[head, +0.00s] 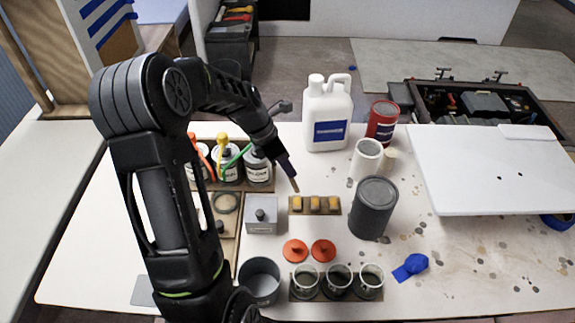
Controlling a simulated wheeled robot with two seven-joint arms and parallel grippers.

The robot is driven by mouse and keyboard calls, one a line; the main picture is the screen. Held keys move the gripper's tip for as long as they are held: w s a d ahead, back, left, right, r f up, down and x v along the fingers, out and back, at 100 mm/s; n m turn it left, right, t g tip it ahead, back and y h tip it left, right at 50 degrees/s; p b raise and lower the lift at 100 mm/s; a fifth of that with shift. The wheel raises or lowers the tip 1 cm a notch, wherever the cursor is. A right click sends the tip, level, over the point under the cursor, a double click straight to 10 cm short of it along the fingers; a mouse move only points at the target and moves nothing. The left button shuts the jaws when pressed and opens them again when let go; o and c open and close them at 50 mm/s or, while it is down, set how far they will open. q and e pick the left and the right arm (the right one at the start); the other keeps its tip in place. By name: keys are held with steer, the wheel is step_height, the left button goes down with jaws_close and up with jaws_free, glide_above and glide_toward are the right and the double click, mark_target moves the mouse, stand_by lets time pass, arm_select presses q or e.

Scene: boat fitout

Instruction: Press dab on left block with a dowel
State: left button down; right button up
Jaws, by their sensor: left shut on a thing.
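Three yellow-topped blocks stand in a row on a brown wooden strip (324,212) in the middle of the table. The left block (297,203) is at the strip's left end, beside the middle block (315,204) and the right block (334,203). My left gripper (288,174) is shut on a thin tan dowel (295,186), which points down and slightly right. The dowel's lower tip is close to the upper edge of the left block; I cannot tell whether it touches. No dab can be made out. My right gripper is not in view.
A grey box (261,215) stands left of the strip, and a dark can (373,208) right of it. Two orange lids (296,251) and several glass jars (338,282) are in front. A white jug (327,114) stands behind. The spotted table at right has free room.

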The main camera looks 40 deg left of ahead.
arm_select(q)
steer(key=shift+f+b, duration=1.2)
steer(key=shift+f, duration=0.55)
steer(key=shift+f+b, duration=0.3)
steer(key=shift+f, duration=0.25)
steer(key=shift+s+f, duration=0.1)
steer(key=shift+f, duration=0.05)
stand_by(1.6)
steer(key=shift+p, duration=0.3)
step_height(320, 180, up, 7)
steer(key=p, duration=0.7)
